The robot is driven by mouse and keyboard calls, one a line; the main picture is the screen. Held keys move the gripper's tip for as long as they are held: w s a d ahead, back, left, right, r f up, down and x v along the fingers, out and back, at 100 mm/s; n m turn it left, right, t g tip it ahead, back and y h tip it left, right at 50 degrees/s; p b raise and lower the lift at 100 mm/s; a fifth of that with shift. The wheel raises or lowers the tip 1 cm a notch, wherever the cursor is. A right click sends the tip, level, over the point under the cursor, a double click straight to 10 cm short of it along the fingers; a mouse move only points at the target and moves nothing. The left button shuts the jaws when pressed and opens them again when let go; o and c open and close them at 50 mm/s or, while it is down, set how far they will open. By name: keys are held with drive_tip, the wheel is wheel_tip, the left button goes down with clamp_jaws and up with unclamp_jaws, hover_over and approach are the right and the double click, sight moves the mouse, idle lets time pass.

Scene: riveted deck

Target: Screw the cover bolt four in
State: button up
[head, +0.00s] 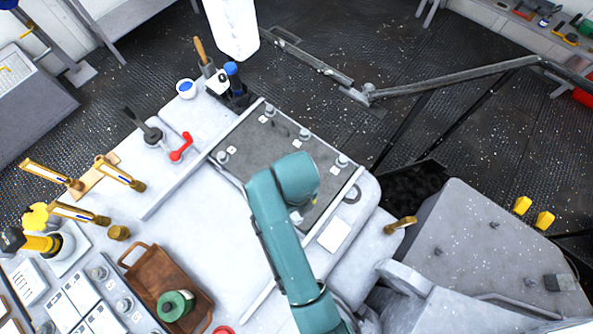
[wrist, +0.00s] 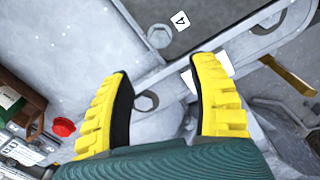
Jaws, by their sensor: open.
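In the wrist view, a grey hex bolt head (wrist: 159,36) sits at the corner of the dark cover plate (wrist: 208,14), beside a white label marked 4 (wrist: 180,20). My gripper (wrist: 163,68) is open, with its yellow fingers apart and nothing held. The bolt by the label lies just beyond the gap between the fingertips. Another hex head (wrist: 146,101) shows between the fingers, on the pale housing. In the head view, the dark cover (head: 255,143) has several bolts with white labels along its edges. My teal arm hides its near corner and my gripper there.
A brown tray (head: 150,262) with a green can (head: 175,305) is at lower left. A brass handle (head: 400,225) is on the right. The pale deck between tray and cover is clear.

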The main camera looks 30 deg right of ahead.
drive_tip(key=w+a+n+t+y, duration=0.1)
drive_tip(key=w+a+n+y, duration=0.1)
drive_tip(key=a+n+y, duration=0.4)
drive_tip(key=s+d+f+t+b, duration=0.2)
drive_tip(key=s+d+t+b, duration=0.1)
drive_tip(key=s+d+b, duration=0.1)
drive_tip(key=s+d+f+t+b, duration=0.2)
drive_tip(key=s+d+t+b, duration=0.2)
drive_tip(key=s+d+b, duration=0.1)
drive_tip(key=s+d+f+t+y+b, duration=0.1)
drive_tip(key=s+d+f+t+b, duration=0.1)
drive_tip(key=s, duration=0.4)
drive_tip(key=shift+d+f+t+b, duration=0.2)
drive_tip(key=shift+d+t+b, duration=0.2)
drive_tip(key=shift+d+b, duration=0.25)
drive_tip(key=shift+d+f+t+b, duration=0.2)
drive_tip(key=shift+d+t+b, duration=0.2)
drive_tip(key=shift+d+b, duration=0.25)
drive_tip(key=shift+w, duration=0.15)
drive_tip(key=x, duration=1.6)
